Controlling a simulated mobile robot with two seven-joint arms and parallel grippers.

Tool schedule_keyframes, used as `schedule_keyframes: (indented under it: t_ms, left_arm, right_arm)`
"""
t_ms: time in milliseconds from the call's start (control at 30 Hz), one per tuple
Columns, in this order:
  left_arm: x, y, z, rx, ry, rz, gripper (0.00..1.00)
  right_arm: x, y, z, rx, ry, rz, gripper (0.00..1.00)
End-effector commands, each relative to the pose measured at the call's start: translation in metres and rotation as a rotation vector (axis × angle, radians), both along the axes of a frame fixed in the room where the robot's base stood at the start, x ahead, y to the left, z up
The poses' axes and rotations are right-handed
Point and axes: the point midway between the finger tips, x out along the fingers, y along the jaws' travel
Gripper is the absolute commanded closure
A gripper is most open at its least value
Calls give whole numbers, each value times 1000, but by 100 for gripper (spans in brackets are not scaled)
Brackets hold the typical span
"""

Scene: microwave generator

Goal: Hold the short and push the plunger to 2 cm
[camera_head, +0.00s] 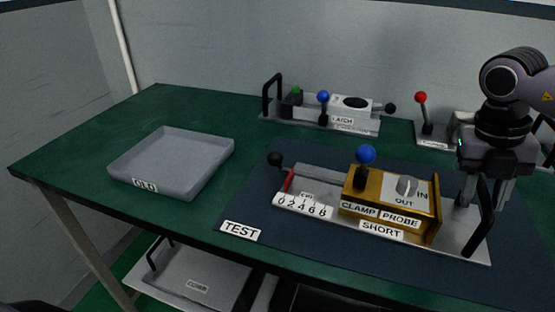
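The short (385,232) lies on the dark mat marked TEST, with a gold block (424,215) labelled CLAMP and PROBE. A blue-knobbed lever (366,157) stands up from the block, beside a grey IN/OUT knob (405,187). The plunger's black knob (275,158) is at the left end. A red marker (288,181) is near 0 on the cm scale (303,206). My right gripper (484,194) points down at the short's right-end black handle (483,225). Its fingers look apart, one on each side of the handle's top. My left gripper is out of view.
A grey tray marked OLD (172,165) is at the left. The latch unit (340,112) stands at the back, with a red-knobbed lever (421,100) to its right. A lower shelf tray (195,280) is under the table.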

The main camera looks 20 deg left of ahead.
Motion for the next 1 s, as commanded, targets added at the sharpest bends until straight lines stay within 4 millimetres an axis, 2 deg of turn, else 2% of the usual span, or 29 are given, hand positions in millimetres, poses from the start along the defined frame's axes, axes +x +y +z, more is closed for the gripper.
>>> schedule_keyframes:
  t_ms: [33,100,1000]
  left_arm:
    - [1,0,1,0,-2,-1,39]
    - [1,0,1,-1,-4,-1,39]
    - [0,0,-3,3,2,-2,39]
  right_arm:
    - [0,0,0,0,0,0,78]
    - [0,0,0,0,0,0,100]
    - [0,1,-3,-1,1,0,100]
